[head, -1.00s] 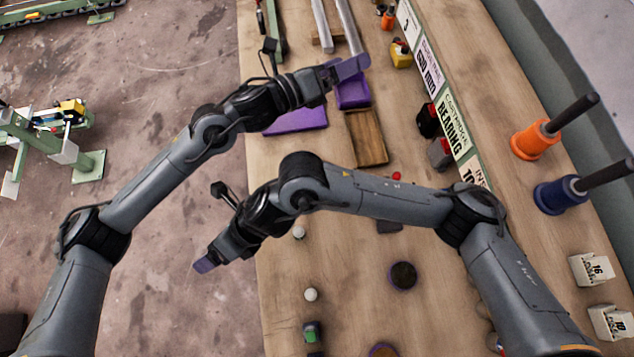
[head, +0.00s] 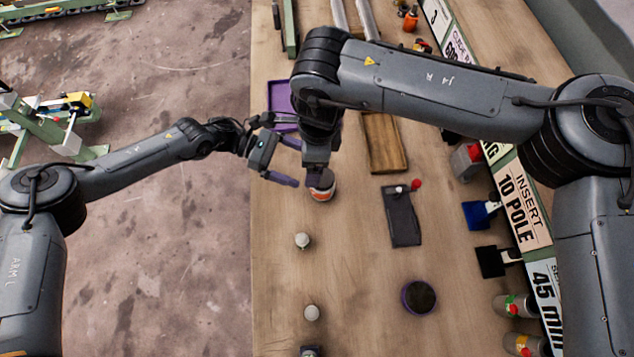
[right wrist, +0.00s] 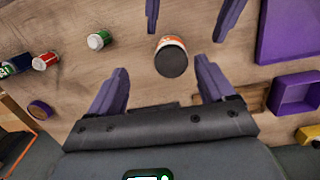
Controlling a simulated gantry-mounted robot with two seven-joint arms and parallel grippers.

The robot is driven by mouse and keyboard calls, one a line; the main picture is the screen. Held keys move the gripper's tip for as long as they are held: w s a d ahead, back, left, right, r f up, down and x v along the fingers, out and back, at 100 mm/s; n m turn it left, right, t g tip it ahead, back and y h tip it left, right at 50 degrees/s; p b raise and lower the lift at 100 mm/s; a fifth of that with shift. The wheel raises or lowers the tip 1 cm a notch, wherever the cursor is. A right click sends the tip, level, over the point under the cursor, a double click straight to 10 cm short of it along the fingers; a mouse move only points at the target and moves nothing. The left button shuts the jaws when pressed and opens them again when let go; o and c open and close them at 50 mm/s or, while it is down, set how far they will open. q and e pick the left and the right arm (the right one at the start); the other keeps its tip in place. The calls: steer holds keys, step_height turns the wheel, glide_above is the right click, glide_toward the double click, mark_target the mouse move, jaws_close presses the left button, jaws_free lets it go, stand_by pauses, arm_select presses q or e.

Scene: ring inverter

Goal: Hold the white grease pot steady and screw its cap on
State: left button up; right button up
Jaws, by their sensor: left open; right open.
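The grease pot (head: 322,188) stands upright on the bench, white with an orange label and a dark round top. It also shows in the right wrist view (right wrist: 172,45). I cannot tell whether the dark top is a cap fully seated or resting there. My left gripper (head: 298,165) is open just left of the pot, its fingers spread towards it; those fingers show at the top of the right wrist view, either side of the pot. My right gripper (right wrist: 160,66) is open, pointing down above the pot, its fingers apart on both sides of the top. The right arm partly hides the pot in the head view.
Small white-topped cans (head: 302,240) stand nearer on the bench, one green (right wrist: 98,40) in the right wrist view. A dark purple-rimmed disc (head: 419,297), a dark pad (head: 402,216) and a wooden tray (head: 384,143) lie right. A purple tray (right wrist: 297,93) is close by.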

mark_target(322, 185)
arm_select(q)
steer(key=shift+s+a+f+m+y, duration=0.2)
steer(key=shift+a+f+y, duration=0.1)
steer(key=shift+a+f, duration=0.3)
steer(key=shift+s+a+f+m+y, duration=0.1)
steer(key=shift+a+f+m+y, duration=0.15)
steer(key=shift+a+f, duration=0.3)
arm_select(e)
steer(key=shift+w+d+f+n+h, duration=0.2)
steer(key=shift+w+d+f+h, duration=0.15)
steer(key=shift+d, duration=0.3)
steer(key=shift+w+d+f+n+h, duration=0.2)
steer(key=shift+w+d+f+h, duration=0.1)
steer(key=shift+d, duration=0.3)
arm_select(q)
steer(key=shift+r, duration=0.1)
steer(key=shift+x, duration=5.4)
